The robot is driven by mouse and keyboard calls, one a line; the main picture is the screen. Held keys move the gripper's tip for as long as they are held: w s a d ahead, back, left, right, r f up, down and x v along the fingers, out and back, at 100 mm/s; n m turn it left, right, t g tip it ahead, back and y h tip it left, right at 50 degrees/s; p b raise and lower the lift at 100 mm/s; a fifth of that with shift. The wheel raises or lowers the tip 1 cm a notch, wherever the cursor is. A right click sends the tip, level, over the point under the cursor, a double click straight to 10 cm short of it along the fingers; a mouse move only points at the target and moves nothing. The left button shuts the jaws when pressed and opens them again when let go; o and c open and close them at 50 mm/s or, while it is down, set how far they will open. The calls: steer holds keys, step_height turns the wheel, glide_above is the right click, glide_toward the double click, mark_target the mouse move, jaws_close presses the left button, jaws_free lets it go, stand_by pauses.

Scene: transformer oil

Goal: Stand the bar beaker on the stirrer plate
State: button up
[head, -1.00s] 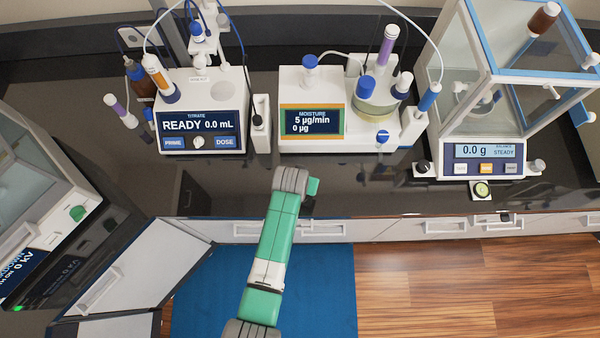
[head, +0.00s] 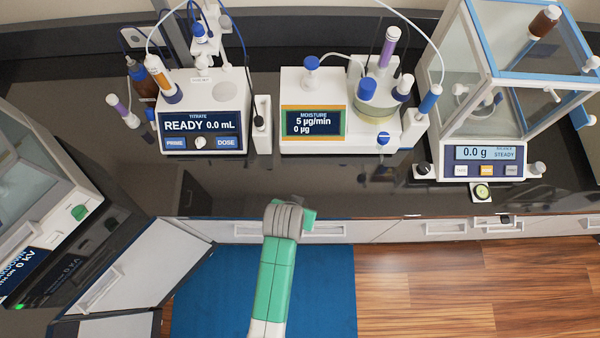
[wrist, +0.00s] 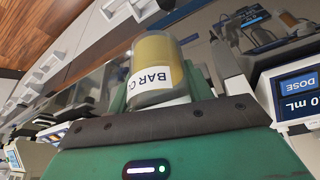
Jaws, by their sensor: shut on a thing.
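The bar beaker (wrist: 154,72) shows in the wrist view, a clear vessel with amber content and a white label reading "BAR C". My gripper (wrist: 166,84) is shut on it, one finger on each side. The beaker looks tilted in this view, which is itself rolled. In the head view the gripper and beaker are hidden; only my arm shows, at the bench's front edge. Nothing stands on the disc.
The titrator's burette and tubing rise behind the disc. A moisture unit (head: 312,140) stands to the right, then a glass-cased balance (head: 485,172). Brown bottles (head: 143,82) stand left of the titrator. The dark bench (head: 235,185) in front of the instruments is clear.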

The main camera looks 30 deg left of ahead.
steer(key=s+d, duration=0.2)
steer(key=s, duration=0.4)
steer(key=w+d+r+p, duration=0.3)
steer(key=w+d+r, duration=0.2)
steer(key=r, duration=0.4)
steer(key=w+d+r+m+p, duration=0.1)
steer(key=w+d+r+p, duration=0.3)
steer(key=r, duration=0.5)
steer(key=shift+w+d+r+m+h, duration=0.25)
steer(key=shift+w+d+m+h, duration=0.05)
steer(key=shift+w+d, duration=0.25)
steer(key=shift+a, duration=0.1)
